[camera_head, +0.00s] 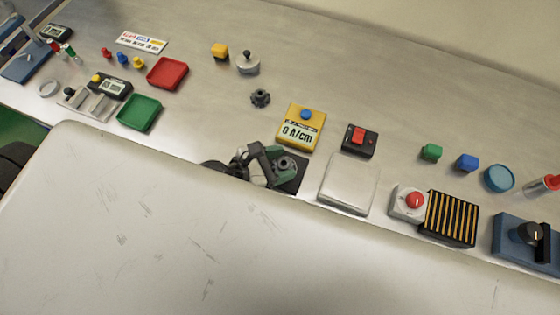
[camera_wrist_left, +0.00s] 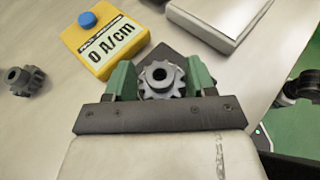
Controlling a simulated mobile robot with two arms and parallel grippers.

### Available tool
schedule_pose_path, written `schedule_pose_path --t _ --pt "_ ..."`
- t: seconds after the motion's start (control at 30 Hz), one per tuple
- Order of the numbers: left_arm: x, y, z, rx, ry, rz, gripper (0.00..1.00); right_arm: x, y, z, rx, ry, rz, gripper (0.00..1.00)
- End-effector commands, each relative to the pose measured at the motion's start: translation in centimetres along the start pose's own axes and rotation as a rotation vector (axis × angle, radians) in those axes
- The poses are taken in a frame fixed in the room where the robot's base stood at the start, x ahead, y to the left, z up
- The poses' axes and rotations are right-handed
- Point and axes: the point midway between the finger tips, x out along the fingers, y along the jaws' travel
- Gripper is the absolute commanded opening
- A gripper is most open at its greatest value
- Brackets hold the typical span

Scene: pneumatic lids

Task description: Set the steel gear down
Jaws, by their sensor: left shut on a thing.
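The steel gear (camera_wrist_left: 161,80) is a grey toothed ring with a central hole. It sits between the green fingers of my left gripper (camera_wrist_left: 162,84), which is shut on it. In the head view the gear (camera_head: 286,164) shows in my left gripper (camera_head: 276,166), over a dark square pad (camera_head: 299,179) near the bench's front edge. The pad also shows behind the gear in the left wrist view (camera_wrist_left: 184,57). I cannot tell whether the gear touches the pad. My right gripper is not in view.
A yellow meter (camera_head: 301,128) reading "0 A/cm" stands just behind the pad. A pale square plate (camera_head: 348,184) lies to its right. A second, darker gear (camera_head: 260,98) lies farther back. A black box with a red switch (camera_head: 359,140) is nearby. The bench behind is mostly clear.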

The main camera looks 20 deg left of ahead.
Motion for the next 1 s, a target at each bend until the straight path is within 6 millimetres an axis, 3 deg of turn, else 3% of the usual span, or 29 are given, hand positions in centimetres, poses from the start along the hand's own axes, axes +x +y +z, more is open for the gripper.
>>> schedule_pose_path --t 0.03,0.07,0.2,0.57,0.67,1.0 --pt "0.1 0.0 -0.2 0.001 0.000 0.000 0.24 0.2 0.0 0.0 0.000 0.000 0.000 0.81" --pt "0.1 0.0 -0.2 0.000 0.000 0.000 0.58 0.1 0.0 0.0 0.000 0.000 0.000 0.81" --pt "0.1 0.0 -0.2 0.000 0.000 0.000 0.80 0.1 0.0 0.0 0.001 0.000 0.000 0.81" --pt "-0.2 0.0 0.1 0.000 0.001 0.000 0.81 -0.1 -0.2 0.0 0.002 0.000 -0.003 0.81" --pt "-1.5 0.0 -0.2 0.002 0.003 0.000 0.81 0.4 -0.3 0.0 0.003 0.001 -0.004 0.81" --pt "-8.6 -0.1 -0.3 0.002 0.005 -0.001 0.81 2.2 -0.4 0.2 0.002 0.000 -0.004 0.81"
